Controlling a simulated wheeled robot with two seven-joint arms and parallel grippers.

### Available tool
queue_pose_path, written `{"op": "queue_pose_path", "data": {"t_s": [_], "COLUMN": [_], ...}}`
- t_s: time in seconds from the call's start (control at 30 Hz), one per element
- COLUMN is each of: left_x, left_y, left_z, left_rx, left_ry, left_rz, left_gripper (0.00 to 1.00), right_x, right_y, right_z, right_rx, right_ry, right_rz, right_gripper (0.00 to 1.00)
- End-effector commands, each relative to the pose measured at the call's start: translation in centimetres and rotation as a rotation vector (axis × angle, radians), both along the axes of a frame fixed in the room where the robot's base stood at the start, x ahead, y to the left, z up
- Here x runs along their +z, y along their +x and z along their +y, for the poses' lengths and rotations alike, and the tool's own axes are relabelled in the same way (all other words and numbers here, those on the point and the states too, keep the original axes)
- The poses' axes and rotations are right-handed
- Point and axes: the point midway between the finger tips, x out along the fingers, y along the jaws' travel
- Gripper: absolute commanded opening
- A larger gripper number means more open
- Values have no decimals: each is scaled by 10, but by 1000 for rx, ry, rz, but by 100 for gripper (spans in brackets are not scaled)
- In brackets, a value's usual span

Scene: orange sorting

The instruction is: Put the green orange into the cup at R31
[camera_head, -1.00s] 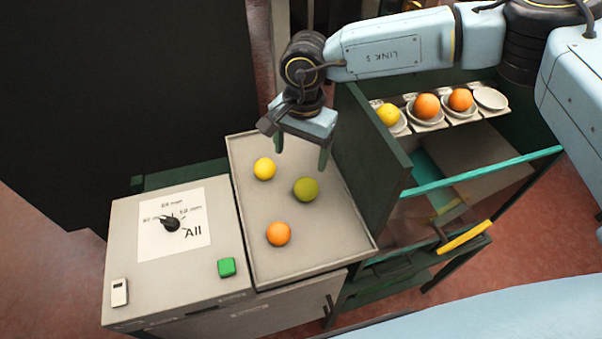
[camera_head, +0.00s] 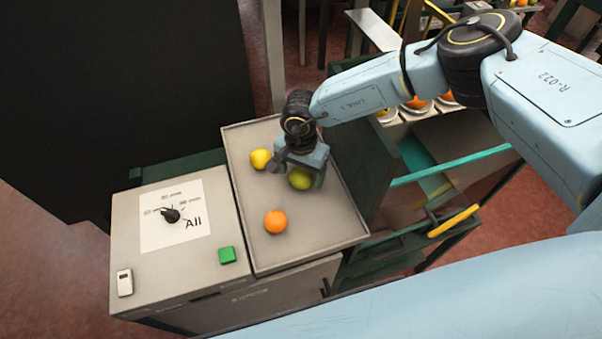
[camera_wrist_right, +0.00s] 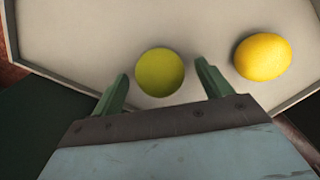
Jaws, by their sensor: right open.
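The green orange (camera_head: 300,178) lies in the grey tray (camera_head: 262,262), partly hidden by my right gripper (camera_head: 298,180) in the head view. In the right wrist view the green orange (camera_wrist_right: 160,72) shows between and just beyond the two open green fingers (camera_wrist_right: 162,88), apart from both. My right gripper is open and empty, low over the tray. The row of cups (camera_head: 386,116) on the rack is largely hidden behind my right arm. I cannot tell which cup is R31. My left gripper is not in view.
A yellow orange (camera_head: 260,159) lies close to the left of my right gripper, and an orange one (camera_head: 275,222) lies nearer the front. A dark green panel (camera_head: 365,170) stands along the tray's right side. A control box (camera_head: 140,285) with a dial (camera_head: 171,215) and green button (camera_head: 227,255) is left.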

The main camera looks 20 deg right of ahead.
Motion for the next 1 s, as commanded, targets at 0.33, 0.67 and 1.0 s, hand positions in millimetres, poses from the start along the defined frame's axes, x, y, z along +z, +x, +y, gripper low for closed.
{"op": "queue_pose_path", "data": {"t_s": [0.33, 0.67, 1.0], "left_x": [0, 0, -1], "left_y": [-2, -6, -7], "left_z": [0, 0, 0], "left_rx": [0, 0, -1], "left_ry": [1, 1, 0], "left_rz": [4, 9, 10], "left_gripper": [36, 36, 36], "right_x": [-7, -7, 2], "right_y": [0, 0, 1], "right_z": [0, 0, 0], "right_rx": [0, -1, -1], "right_ry": [1, 1, 1], "right_rz": [0, 1, -2], "right_gripper": [74, 31, 25]}}
